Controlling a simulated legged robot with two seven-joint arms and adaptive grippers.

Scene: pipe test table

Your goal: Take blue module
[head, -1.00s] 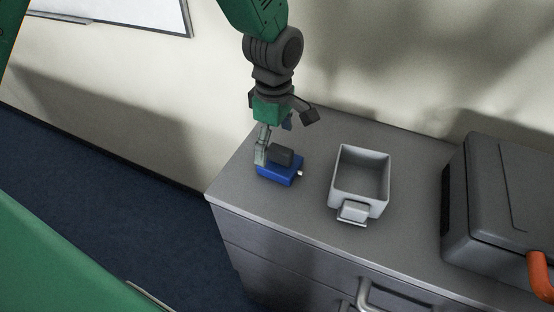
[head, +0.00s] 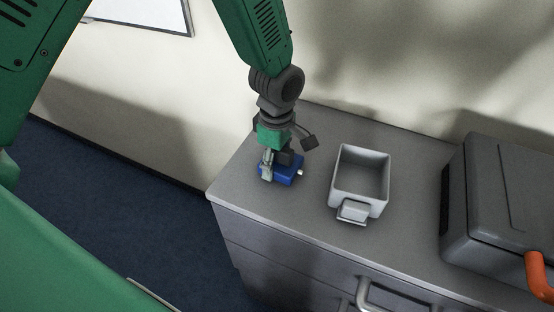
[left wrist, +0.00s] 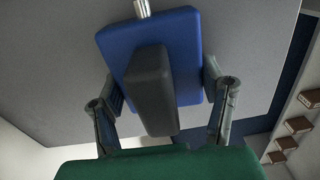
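The blue module (head: 289,177) is a flat blue block with a dark raised block on top and a small metal stub at one end. In the left wrist view the module (left wrist: 188,52) lies between the two spread fingers of my left gripper (left wrist: 163,90), with the dark block in the middle. The fingers are near its two sides; firm contact cannot be made out. My right gripper is not in view.
An open grey bin (head: 345,190) stands right of the module, with bare cabinet top between them. A large dark grey case (head: 495,190) with an orange handle (head: 540,276) stands farther right. The wall rises behind the cabinet (head: 285,240).

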